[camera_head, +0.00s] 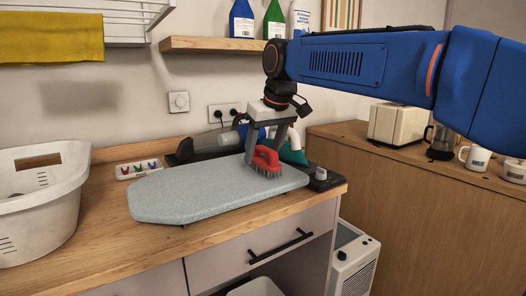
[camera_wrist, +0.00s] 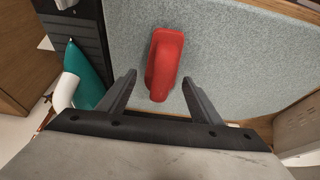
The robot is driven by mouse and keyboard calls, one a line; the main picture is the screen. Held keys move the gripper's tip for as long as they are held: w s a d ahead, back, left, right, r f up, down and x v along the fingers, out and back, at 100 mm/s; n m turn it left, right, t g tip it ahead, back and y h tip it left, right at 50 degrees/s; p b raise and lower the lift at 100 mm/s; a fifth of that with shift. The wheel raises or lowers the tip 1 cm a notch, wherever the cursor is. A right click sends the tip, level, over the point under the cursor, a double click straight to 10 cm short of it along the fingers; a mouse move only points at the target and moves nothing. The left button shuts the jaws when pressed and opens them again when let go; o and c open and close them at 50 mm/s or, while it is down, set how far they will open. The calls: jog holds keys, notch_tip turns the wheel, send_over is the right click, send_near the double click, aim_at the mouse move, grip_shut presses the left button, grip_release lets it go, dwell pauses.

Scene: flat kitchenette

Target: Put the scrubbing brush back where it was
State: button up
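The scrubbing brush (camera_head: 266,160) has a red handle and dark bristles. It stands bristles down on the right part of a grey ironing board (camera_head: 190,195) lying on the wooden counter. In the wrist view the red brush (camera_wrist: 164,62) lies ahead of and between the two fingers, its near end close to the fingertip line. My gripper (camera_head: 265,150) points down over the brush, and in the wrist view my gripper (camera_wrist: 158,82) is open with a gap on both sides of the handle. The bristles are hidden in the wrist view.
A white laundry basket (camera_head: 40,205) stands at the left, near a small tray with coloured items (camera_head: 138,168). A teal and white iron (camera_head: 292,152) sits behind the board. A wooden shelf (camera_head: 225,45) with bottles hangs above. A toaster (camera_head: 396,124) stands on the right-hand cabinet.

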jog(key=v, duration=1.2)
jog(key=shift+s+d, duration=0.1)
jog(key=shift+d, duration=0.05)
jog(key=s+d+f+m, duration=0.2)
jog(key=s+d+f, duration=0.4)
jog(key=d, duration=0.5)
jog(key=s+d+f+m, duration=0.1)
jog(key=s+d+f, duration=0.4)
jog(key=f, duration=0.5)
jog(key=s+d+f+m+h, duration=0.1)
jog(key=s+d+f+m, duration=0.1)
jog(key=s+d+f, duration=0.4)
jog(key=s+d+f+m+t+h, duration=0.1)
jog(key=s+d+f, duration=0.4)
jog(key=s+f, duration=0.5)
notch_tip(320, 180, down, 5)
jog(key=shift+d+r+m, duration=0.1)
jog(key=shift+d+m, duration=0.05)
jog(key=shift+m, duration=0.35)
